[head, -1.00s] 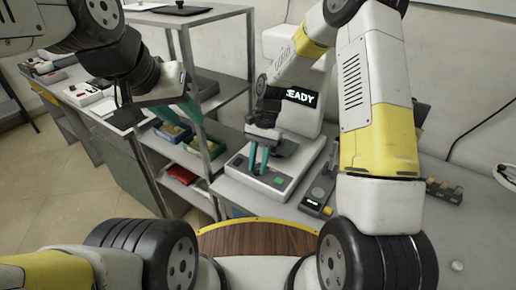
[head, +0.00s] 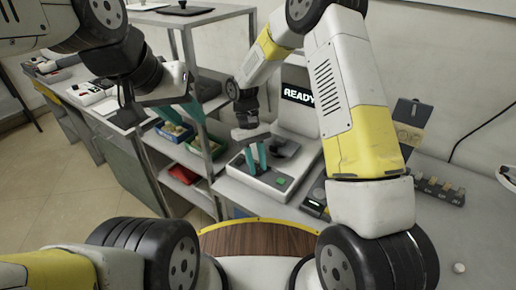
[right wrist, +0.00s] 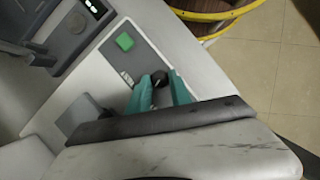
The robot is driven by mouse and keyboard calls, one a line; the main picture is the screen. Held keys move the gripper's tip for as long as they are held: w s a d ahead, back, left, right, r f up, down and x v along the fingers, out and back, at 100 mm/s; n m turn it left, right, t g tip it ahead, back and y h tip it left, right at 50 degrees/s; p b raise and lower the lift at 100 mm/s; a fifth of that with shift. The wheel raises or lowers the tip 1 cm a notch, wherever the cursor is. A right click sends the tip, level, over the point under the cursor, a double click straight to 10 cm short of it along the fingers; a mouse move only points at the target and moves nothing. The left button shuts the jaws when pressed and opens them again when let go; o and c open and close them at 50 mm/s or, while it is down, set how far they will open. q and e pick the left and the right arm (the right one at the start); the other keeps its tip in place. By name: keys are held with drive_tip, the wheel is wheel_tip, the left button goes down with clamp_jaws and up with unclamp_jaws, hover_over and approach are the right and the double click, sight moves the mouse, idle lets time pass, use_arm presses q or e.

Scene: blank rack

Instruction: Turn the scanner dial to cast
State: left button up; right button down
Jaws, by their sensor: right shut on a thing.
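The scanner (head: 291,158) is a white machine with a lit display (head: 298,95) reading READY. Its front panel carries a green button (head: 281,181), which also shows in the right wrist view (right wrist: 124,41). My right gripper (head: 256,166) reaches down onto this panel. In the right wrist view its teal fingers (right wrist: 162,84) are shut on the small dark dial (right wrist: 160,77), left and right of it. A small label beside the dial is too small to read. My left gripper (head: 190,110) is raised in front of the shelf, away from the scanner; its jaw opening is unclear.
A grey metal shelf (head: 228,94) with colored trays stands left of the scanner. A handheld device (head: 315,203) lies right of the scanner, partly behind my arm. A block holder (head: 440,190) stands farther right on the bench. A wooden round surface (head: 258,238) is in front.

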drive_tip(key=n, duration=0.2)
drive_tip(key=n+t+h, duration=0.1)
drive_tip(key=n, duration=0.2)
drive_tip(key=shift+s+a+n+t, duration=0.15)
drive_tip(key=shift+a+n+t, duration=0.05)
drive_tip(key=shift+n+t, duration=0.1)
idle(0.4)
drive_tip(key=c, duration=1.2)
unclamp_jaws()
drive_tip(key=shift+o, duration=0.2)
drive_tip(key=v, duration=0.7)
drive_tip(key=shift+a+f, duration=0.1)
drive_tip(key=shift+a, duration=0.1)
drive_tip(key=shift+a+r, duration=0.1)
drive_tip(key=shift+r, duration=0.3)
